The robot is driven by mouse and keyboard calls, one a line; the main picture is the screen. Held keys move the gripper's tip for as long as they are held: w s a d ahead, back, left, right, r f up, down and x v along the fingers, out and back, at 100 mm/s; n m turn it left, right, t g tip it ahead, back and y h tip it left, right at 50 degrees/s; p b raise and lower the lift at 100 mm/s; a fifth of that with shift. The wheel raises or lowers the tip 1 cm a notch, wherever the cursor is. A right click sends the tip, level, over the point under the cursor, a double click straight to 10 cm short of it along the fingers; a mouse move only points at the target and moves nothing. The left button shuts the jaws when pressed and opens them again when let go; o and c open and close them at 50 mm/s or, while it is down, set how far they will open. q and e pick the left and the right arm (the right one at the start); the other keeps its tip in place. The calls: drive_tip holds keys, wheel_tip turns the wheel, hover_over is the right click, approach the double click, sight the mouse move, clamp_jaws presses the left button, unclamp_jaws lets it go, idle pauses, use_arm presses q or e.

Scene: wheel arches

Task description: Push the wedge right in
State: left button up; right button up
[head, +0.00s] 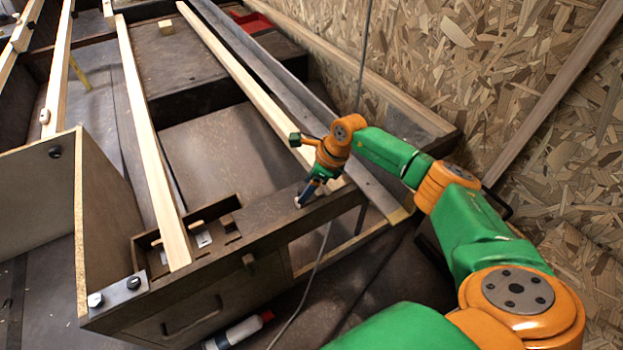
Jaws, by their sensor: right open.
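My right gripper (304,196) points down at the dark wooden frame's front rail (270,222), close to the near end of a long pale batten. Its jaws are open, and I see nothing held between them. I cannot tell whether its tips touch the rail. I cannot single out the wedge for sure. A small pale wood piece (197,224) shows beside a batten in a shallow recess left of the gripper. My left gripper is out of view.
Long pale battens (150,130) run away across the dark frame. A chipboard wall (500,70) stands on the right. An upright panel (108,225) stands at the left. A bottle with a red cap (237,333) lies below, near a thin cable (315,270).

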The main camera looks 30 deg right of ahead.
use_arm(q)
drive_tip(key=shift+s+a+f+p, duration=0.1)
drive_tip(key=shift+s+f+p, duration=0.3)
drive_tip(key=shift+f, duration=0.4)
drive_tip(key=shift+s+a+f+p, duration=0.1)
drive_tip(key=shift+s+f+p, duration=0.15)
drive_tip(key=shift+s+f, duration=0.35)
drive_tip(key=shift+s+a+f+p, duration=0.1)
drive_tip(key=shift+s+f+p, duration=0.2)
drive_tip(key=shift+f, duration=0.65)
use_arm(e)
drive_tip(key=v, duration=0.6)
drive_tip(key=shift+d, duration=0.1)
